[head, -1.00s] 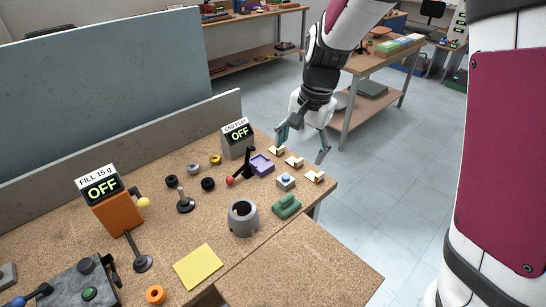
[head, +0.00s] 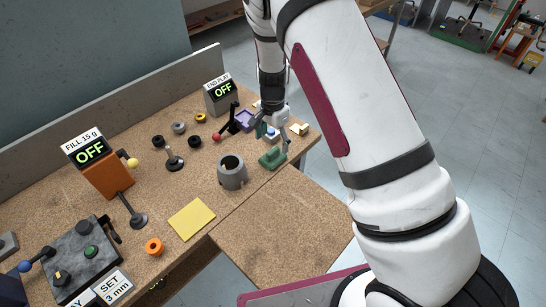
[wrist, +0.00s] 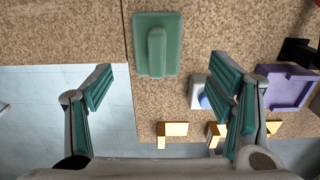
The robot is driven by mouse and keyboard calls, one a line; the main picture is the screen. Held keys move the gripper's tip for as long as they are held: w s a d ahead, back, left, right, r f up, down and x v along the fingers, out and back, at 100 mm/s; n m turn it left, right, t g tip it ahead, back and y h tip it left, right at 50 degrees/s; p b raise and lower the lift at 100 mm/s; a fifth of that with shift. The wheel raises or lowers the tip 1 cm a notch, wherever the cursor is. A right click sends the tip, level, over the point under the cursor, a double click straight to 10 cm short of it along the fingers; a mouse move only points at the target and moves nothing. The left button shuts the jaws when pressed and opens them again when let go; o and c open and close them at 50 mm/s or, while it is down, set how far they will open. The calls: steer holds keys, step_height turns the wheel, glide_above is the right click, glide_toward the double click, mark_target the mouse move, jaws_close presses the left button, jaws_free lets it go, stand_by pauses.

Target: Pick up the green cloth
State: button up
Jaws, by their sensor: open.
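The green cloth (head: 272,160) lies near the workbench's right end, just right of the grey cup. It looks like a flat rectangular pad with a raised ridge along its middle. In the wrist view the whole green cloth (wrist: 172,45) shows at top centre. My gripper (head: 272,138) is just above and behind it in the head view, pointing down. In the wrist view my gripper (wrist: 164,78) has its fingers spread wide, with nothing between them, and the cloth lies ahead of the fingertips. Whether a finger touches it I cannot tell.
A grey cup (head: 232,172) stands left of the cloth. A purple tray (wrist: 290,90), a blue button on a white base (wrist: 199,94) and small yellow-and-white pieces (wrist: 173,129) lie close to my right finger. A yellow sheet (head: 191,219) lies flat on the bench.

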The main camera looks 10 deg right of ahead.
mark_target(273, 150)
steer(key=shift+s+f+p, duration=0.2)
steer(key=shift+f+p, duration=0.45)
steer(key=shift+f, duration=2.7)
steer(key=c, duration=1.2)
